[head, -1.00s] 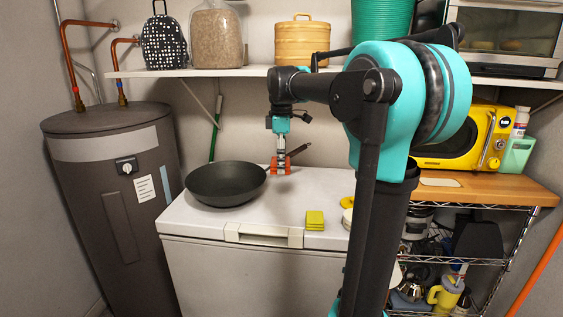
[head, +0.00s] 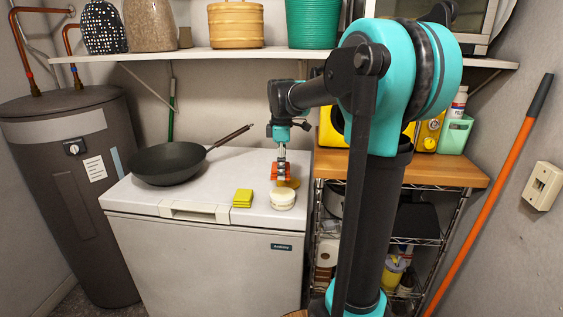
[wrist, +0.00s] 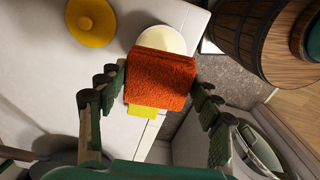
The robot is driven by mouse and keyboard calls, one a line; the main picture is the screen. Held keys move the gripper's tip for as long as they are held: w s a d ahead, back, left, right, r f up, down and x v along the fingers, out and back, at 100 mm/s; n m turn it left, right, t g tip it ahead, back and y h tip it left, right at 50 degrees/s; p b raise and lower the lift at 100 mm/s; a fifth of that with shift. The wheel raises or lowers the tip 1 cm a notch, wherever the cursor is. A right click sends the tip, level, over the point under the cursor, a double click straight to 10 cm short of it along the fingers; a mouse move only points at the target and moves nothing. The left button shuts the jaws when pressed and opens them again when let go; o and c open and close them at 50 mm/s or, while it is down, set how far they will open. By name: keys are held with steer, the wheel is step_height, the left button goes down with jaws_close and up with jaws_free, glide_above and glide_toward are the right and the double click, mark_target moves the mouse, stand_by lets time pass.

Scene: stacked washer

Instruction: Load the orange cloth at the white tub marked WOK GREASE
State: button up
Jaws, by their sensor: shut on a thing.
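My gripper (head: 281,160) is shut on the orange cloth (head: 281,172), a folded, fuzzy block, over the right part of the white chest top. The cloth also shows between the fingers in the wrist view (wrist: 160,82). A round white tub (head: 282,200) stands on the chest top just in front of the cloth in the head view. In the wrist view the cloth covers part of a pale round top (wrist: 163,40), which looks like this tub. No WOK GREASE lettering is readable. Whether cloth and tub touch, I cannot tell.
A folded yellow cloth (head: 242,198) lies left of the tub. A round yellow thing (wrist: 92,22) lies close by. A dark wok (head: 170,163) with a long handle is at the left. A shelf (head: 200,54) runs above; a wooden-topped rack (head: 440,170) stands right.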

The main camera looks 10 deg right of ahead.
mark_target(284, 193)
steer(key=shift+s+d+f, duration=0.1)
steer(key=shift+d+f, duration=0.2)
steer(key=shift+f, duration=2.85)
steer(key=shift+f, duration=0.55)
steer(key=shift+r, duration=3.5)
